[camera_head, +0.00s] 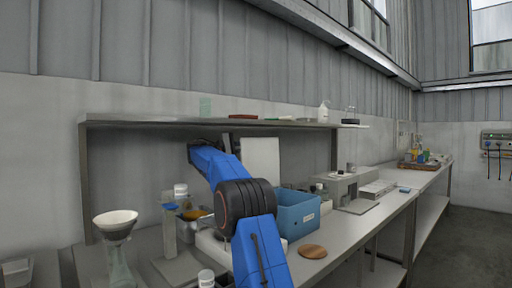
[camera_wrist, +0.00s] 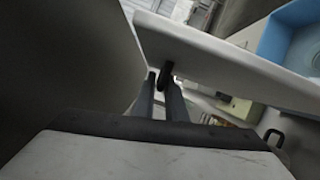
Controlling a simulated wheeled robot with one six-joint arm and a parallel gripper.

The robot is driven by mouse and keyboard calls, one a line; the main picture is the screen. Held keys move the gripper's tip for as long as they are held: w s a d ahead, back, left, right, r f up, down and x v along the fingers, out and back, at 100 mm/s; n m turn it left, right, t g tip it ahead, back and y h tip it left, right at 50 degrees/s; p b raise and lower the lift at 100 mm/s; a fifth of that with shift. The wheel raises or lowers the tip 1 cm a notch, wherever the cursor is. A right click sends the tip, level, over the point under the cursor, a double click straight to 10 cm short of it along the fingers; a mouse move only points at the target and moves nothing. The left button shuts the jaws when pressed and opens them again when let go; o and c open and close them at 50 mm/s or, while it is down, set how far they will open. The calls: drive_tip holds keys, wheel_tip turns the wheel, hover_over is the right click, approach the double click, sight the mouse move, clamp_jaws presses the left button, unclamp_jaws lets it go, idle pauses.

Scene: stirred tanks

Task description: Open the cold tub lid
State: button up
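A pale flat panel, which looks like the cold tub lid (camera_head: 262,160), stands raised behind my blue arm in the head view. In the wrist view a broad white panel (camera_wrist: 215,55), likely the same lid, runs slanted across the top. My gripper (camera_wrist: 158,75) shows two narrow dark fingers close together, with their tips at the lower edge of this panel. I cannot tell whether they touch or grip it. The white tub body (camera_head: 212,246) is mostly hidden behind my arm in the head view.
A blue open box (camera_head: 298,214) stands right of my arm, and a round wooden board (camera_head: 312,251) lies in front of it. A funnel (camera_head: 115,222) on a stand is at the left. A shelf (camera_head: 180,121) runs above the bench. Bench space is clear near the board.

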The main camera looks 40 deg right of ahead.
drive_tip(key=shift+o, duration=1.1)
drive_tip(key=shift+a, duration=0.1)
drive_tip(key=v, duration=0.7)
drive_tip(key=shift+w+a, duration=0.1)
drive_tip(key=shift+a, duration=0.1)
